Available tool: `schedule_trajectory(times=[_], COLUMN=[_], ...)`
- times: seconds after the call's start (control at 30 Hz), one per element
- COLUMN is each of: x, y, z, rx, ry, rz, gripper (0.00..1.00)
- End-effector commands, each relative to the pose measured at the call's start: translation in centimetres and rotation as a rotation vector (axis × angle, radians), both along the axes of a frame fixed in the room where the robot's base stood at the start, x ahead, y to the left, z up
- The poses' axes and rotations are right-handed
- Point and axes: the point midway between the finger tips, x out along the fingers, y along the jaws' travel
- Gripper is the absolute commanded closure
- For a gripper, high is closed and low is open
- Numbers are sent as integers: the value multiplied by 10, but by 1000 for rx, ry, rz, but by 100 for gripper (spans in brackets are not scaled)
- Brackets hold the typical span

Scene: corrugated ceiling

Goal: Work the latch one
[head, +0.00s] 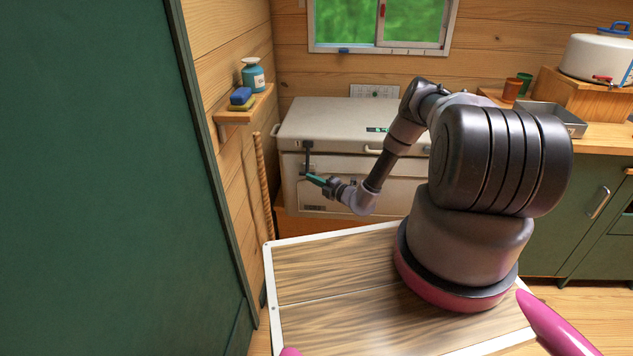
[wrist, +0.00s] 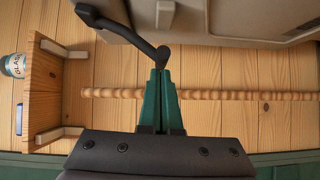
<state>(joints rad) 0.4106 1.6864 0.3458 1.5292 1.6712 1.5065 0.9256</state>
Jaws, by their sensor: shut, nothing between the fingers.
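The latch (head: 308,147) is a dark lever on the front left of a pale chest-like appliance (head: 330,118). In the wrist view the latch (wrist: 130,30) is a black bent arm with a rounded end just beyond my fingertips. My gripper (head: 306,175) has green fingers and is at the lower end of the latch in the head view. In the wrist view my gripper (wrist: 161,72) is shut and empty, its tips right at the rounded latch end. I cannot tell whether they touch. The fingers hide part of the latch end.
A wooden shelf (head: 243,117) with a bottle (head: 253,76) and sponge (head: 241,97) is on the wall to the left. A twisted wooden pole (head: 264,185) stands close to the appliance's left side. A green panel (head: 95,180) fills the left.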

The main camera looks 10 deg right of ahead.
Motion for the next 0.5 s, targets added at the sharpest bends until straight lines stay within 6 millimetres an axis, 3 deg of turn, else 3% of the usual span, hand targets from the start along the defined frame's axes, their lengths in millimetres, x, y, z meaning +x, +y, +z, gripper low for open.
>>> schedule_trajectory(times=[0.27, 0.5], x=[1, 22], y=[-1, -8], z=[-1, -19], rx=[-1, 0], ry=[-1, -1], rz=[0, -2], gripper=[100, 100])
